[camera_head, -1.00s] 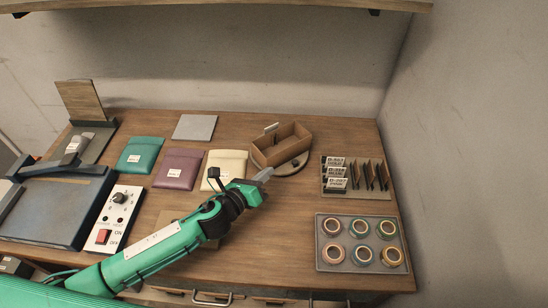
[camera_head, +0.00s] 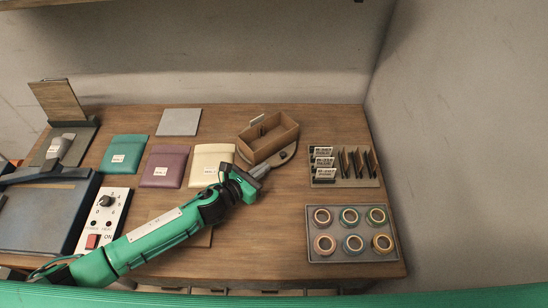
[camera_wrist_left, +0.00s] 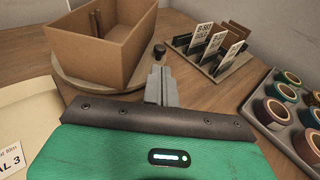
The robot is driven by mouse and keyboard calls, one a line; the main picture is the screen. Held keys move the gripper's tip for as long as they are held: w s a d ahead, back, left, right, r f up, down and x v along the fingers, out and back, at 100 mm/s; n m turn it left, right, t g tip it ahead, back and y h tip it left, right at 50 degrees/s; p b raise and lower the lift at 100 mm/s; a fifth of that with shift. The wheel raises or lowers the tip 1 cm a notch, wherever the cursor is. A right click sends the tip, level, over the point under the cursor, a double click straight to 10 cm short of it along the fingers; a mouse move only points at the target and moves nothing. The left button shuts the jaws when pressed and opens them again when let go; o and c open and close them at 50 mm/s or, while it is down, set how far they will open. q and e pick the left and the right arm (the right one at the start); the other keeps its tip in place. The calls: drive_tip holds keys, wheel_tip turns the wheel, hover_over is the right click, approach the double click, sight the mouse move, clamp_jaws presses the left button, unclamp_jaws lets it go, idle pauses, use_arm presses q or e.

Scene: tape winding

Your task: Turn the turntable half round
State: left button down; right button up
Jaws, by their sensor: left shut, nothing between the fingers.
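The turntable (camera_head: 288,153) is a round wooden disc at the back right of the bench, with an open cardboard box (camera_head: 262,151) on it. The wrist view also shows the turntable rim (camera_wrist_left: 82,85) under the box (camera_wrist_left: 90,55). A dark knob (camera_wrist_left: 159,50) stands on the disc beside the box. My left gripper (camera_head: 263,168) is shut and empty at the turntable's front edge. In the wrist view its fingertips (camera_wrist_left: 160,77) point toward the knob, just short of it; I cannot tell whether they touch the disc. My right gripper is not in view.
A rack of labelled cards (camera_head: 345,181) stands right of the turntable, with a tray of tape rolls (camera_head: 312,247) in front. Teal, purple and cream pouches (camera_head: 212,165) lie to the left. A control box (camera_head: 117,210) sits farther left. Bare wood lies right of my forearm.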

sight(281, 156)
use_arm(q)
drive_tip(key=p+x, duration=0.1)
drive_tip(key=x, duration=0.4)
drive_tip(key=shift+w+d, duration=0.1)
drive_tip(key=shift+w, duration=0.05)
drive_tip(key=shift+w+d+f, duration=0.1)
drive_tip(key=shift+w+d, duration=0.05)
drive_tip(key=shift+w, duration=0.05)
drive_tip(key=shift+d, duration=0.15)
